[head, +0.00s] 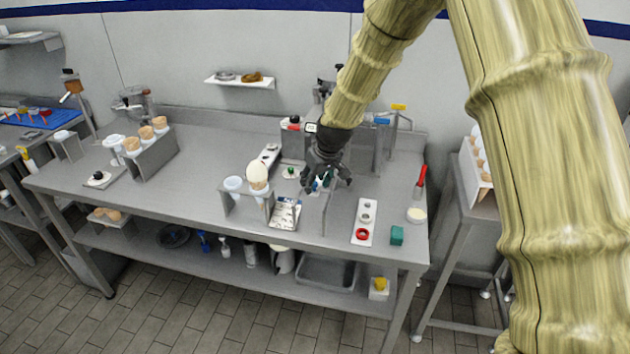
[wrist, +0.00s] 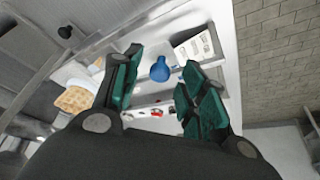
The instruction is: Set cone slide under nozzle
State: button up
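My gripper (head: 327,184) is over the right half of the steel bench, in front of the dispensing machine. In the wrist view its green-padded fingers (wrist: 160,90) are apart. A round blue knob (wrist: 160,68) shows between them, with a gap to each finger; a bit of blue (head: 316,185) also shows by the fingers in the head view. I cannot tell whether this knob belongs to the cone slide. A cone with a pale scoop (head: 257,176) stands in a steel holder left of my gripper. The nozzle is hidden or too small to make out.
A metal tray (head: 285,214) lies left of my gripper. A white strip with rings (head: 364,220) and a green block (head: 397,236) are to the right. The machine (head: 372,146) has coloured levers behind. A cone rack (head: 157,152) stands far left.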

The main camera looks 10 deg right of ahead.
jog(key=v, duration=1.2)
jog(key=shift+w, duration=0.1)
